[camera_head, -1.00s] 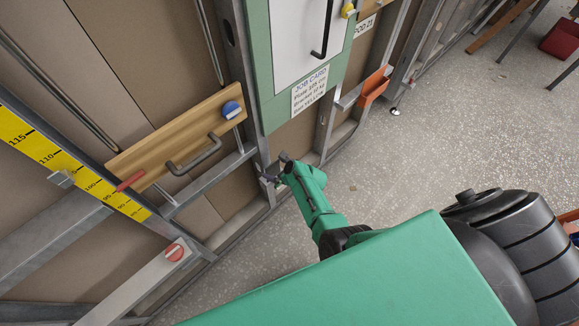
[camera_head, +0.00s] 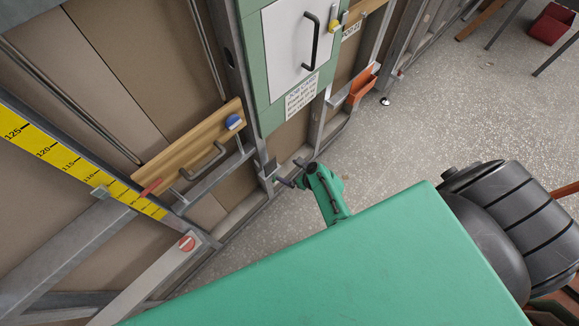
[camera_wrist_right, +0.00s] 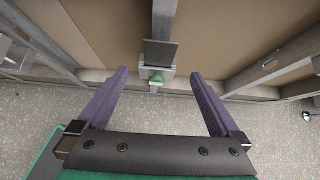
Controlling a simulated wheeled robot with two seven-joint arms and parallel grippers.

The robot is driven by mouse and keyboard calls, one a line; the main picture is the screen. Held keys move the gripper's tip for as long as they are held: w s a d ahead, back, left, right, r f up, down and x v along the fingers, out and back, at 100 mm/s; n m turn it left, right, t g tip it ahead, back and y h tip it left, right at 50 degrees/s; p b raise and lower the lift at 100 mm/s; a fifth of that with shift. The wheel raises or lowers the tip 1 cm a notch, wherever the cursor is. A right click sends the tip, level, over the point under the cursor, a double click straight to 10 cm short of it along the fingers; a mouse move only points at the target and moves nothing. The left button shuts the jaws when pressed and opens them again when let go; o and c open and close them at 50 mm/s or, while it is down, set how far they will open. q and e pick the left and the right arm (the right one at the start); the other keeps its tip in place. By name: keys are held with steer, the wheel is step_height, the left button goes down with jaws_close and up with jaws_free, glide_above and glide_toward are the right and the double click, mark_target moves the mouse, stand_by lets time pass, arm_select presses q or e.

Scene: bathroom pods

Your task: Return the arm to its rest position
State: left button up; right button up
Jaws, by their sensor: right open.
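My right arm is green and reaches out past my green body in the head view. My right gripper (camera_head: 291,173) is at its end, low in front of the metal wall frame. In the right wrist view the gripper (camera_wrist_right: 157,88) shows two purple fingers spread wide with nothing between them. Beyond the fingers is a metal upright with a small green piece on a bracket (camera_wrist_right: 157,78). My left gripper is not in view.
The speckled floor (camera_head: 440,110) is open at right.

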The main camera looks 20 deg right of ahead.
stand_by(0.3)
steer(key=s+d+f+n+g+h+b, duration=0.1)
steer(key=s+d+f+n+g, duration=0.1)
steer(key=s+f+n, duration=0.4)
steer(key=s+d+f+n+g+h+b, duration=0.1)
steer(key=s+f+n, duration=0.6)
steer(key=s+n, duration=0.9)
steer(key=s+d+f+n+g+h+b, duration=0.1)
steer(key=s+d+f+n+g+b, duration=0.2)
steer(key=s+n, duration=0.7)
step_height(320, 180, down, 4)
steer(key=shift+s+d+f+n+g+h, duration=0.15)
steer(key=shift+s+d+n+g+h, duration=0.2)
steer(key=shift+d+n+g, duration=0.65)
